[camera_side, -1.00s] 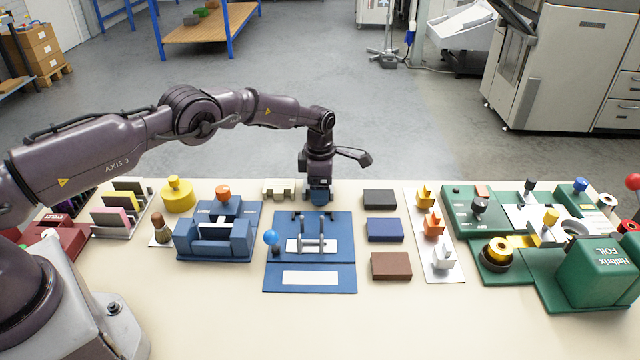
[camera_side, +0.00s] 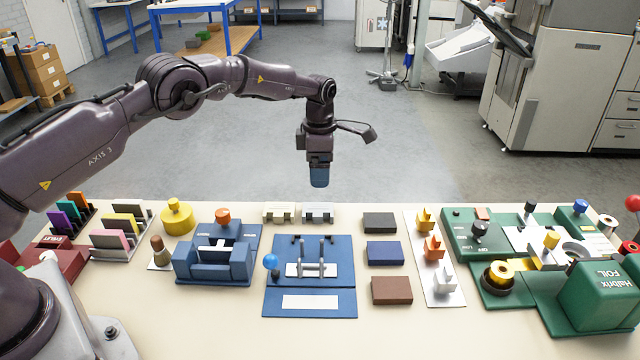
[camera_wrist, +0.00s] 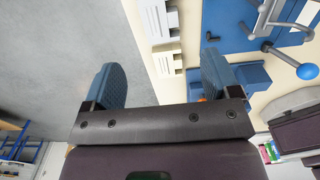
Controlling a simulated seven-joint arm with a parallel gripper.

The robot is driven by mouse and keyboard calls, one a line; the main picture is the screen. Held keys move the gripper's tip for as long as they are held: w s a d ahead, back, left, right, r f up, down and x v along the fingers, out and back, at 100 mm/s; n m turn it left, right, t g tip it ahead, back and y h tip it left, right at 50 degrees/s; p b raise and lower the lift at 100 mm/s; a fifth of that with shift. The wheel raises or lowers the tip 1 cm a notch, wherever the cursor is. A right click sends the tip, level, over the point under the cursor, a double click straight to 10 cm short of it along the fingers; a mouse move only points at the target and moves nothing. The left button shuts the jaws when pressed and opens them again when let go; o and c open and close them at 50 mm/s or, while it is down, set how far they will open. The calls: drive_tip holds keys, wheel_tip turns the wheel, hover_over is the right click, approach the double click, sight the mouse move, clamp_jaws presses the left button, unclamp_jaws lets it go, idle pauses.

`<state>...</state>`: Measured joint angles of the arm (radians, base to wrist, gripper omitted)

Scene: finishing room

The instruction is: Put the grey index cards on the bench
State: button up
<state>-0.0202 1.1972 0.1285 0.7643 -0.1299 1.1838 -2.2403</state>
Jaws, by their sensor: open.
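The wrist view shows the grey block (camera_wrist: 157,18) cut by the top edge, beside the cream one (camera_wrist: 167,60). My gripper (camera_side: 319,180) hangs above and behind the grey block, clear of it. In the wrist view, my gripper (camera_wrist: 165,88) has its two blue fingers apart, with nothing between them.
The blue board with upright posts (camera_side: 310,272) lies in front of the two blocks. A blue fixture (camera_side: 212,258) stands left, and dark, blue and brown blocks (camera_side: 384,253) lie right. Card racks (camera_side: 120,230) stand far left. The bench front is clear.

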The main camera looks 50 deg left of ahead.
drive_tip(key=shift+r, duration=0.45)
drive_tip(key=s+d+r+m+t, duration=0.1)
drive_tip(key=s+r+m, duration=0.55)
drive_tip(key=r, duration=0.55)
drive_tip(key=s+d+r+m+t, duration=0.1)
drive_tip(key=s+r+m+t, duration=0.1)
drive_tip(key=s+r+m, duration=0.7)
drive_tip(key=s+d+m+t, duration=0.1)
drive_tip(key=s+m, duration=0.4)
drive_tip(key=s, duration=0.6)
drive_tip(key=s+d+r+m+t, duration=0.1)
drive_tip(key=s+m, duration=0.5)
drive_tip(key=s, duration=0.5)
drive_tip(key=shift+s+r+t, duration=0.25)
drive_tip(key=shift+t, duration=0.05)
